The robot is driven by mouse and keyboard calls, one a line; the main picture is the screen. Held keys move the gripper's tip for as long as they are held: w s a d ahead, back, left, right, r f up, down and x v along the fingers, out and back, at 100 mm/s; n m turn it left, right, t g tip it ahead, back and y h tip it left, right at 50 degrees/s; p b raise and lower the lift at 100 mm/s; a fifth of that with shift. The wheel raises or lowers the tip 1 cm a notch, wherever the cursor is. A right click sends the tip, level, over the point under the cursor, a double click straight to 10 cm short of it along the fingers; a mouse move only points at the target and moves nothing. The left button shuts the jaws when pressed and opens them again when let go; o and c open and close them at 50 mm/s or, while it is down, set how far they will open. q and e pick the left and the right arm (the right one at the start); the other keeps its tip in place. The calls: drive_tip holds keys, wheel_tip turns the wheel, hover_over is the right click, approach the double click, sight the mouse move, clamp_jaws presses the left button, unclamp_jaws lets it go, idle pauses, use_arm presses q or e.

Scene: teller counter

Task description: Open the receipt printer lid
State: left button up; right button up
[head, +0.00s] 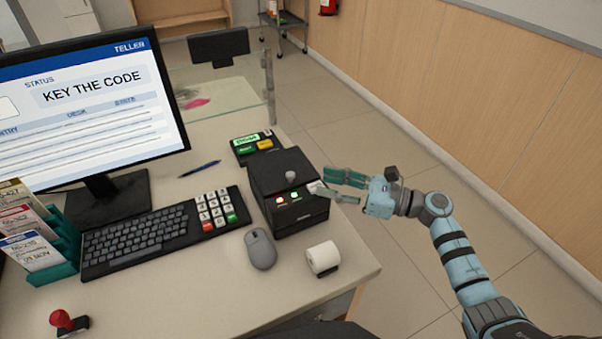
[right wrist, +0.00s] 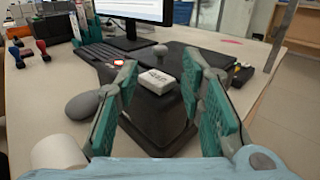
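The black receipt printer (head: 286,178) stands near the right edge of the counter, its lid down. It has a grey knob (head: 291,176) on top and a red and a green light on its front. A white labelled tab (right wrist: 157,81) sits on its right side; the label is too small to read. My right gripper (head: 331,181) is at the printer's right side, open. In the right wrist view its teal fingers stand apart on either side of the tab, with nothing held. I cannot tell whether a fingertip touches the printer. My left gripper is out of view.
A white paper roll (head: 320,259) and a grey mouse (head: 261,249) are in front of the printer. A keyboard (head: 138,238) and keypad (head: 216,208) are to its left, a small terminal (head: 245,147) behind. A monitor (head: 90,100) reads KEY THE CODE. Open floor lies right of the counter.

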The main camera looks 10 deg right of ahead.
sight(300, 183)
drive_tip(key=x, duration=0.7)
drive_tip(key=shift+w+a, duration=0.2)
drive_tip(key=shift+a, duration=0.1)
clamp_jaws()
